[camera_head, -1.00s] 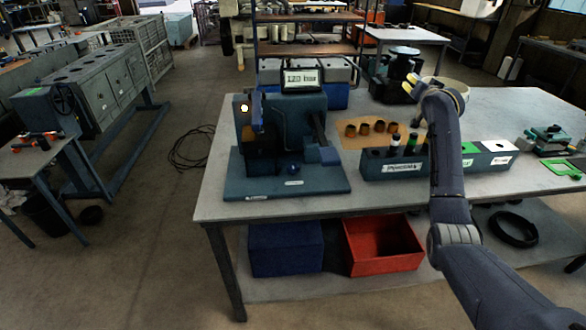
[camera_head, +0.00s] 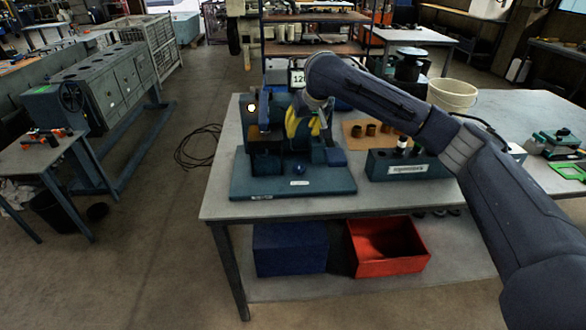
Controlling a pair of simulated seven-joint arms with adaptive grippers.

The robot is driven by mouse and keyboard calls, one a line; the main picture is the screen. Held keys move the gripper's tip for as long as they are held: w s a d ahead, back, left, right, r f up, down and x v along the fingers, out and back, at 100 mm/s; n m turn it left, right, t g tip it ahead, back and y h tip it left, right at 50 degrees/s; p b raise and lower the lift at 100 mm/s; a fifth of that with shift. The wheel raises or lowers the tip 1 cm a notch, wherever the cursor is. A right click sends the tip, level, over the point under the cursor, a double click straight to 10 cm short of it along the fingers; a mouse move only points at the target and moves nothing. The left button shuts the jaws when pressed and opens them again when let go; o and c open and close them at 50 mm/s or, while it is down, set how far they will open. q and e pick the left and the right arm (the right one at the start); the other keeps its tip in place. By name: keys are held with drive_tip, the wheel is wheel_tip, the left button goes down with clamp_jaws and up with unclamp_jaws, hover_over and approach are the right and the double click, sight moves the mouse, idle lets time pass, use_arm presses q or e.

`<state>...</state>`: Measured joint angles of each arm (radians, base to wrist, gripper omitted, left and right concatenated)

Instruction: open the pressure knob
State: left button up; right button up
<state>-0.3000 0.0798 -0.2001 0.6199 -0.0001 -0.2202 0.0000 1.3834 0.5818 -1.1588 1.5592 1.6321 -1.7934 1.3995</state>
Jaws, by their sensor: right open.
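The dark teal test machine (camera_head: 270,160) stands on its base plate (camera_head: 320,184) at the left of the workbench. A small round dark blue knob (camera_head: 299,169) is low on its front; I cannot tell whether it is the pressure knob. My right gripper (camera_head: 302,126), with yellow fingers, is open at the machine's upper right part, above the round knob. Contact cannot be told. My left gripper is not in view.
A holder box (camera_head: 406,170) with dark and green-topped parts stands right of the machine. Several brown rings (camera_head: 371,130) lie on a tan mat behind it. A white bucket (camera_head: 453,94) stands farther back. A red bin (camera_head: 388,262) and a blue bin (camera_head: 290,262) sit below.

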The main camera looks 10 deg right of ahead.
sight(299, 166)
drive_tip(key=shift+g+h, duration=0.5)
drive_tip(key=s+x, duration=0.1)
drive_tip(key=x, duration=0.5)
drive_tip(key=s+x, duration=0.1)
drive_tip(key=x, duration=0.5)
drive_tip(key=s+f+x, duration=0.1)
drive_tip(key=x, duration=0.5)
drive_tip(key=shift+w+d+f, duration=0.2)
drive_tip(key=shift+d+f, duration=0.05)
drive_tip(key=shift+f, duration=0.15)
drive_tip(key=shift+c, duration=0.5)
drive_tip(key=c, duration=0.9)
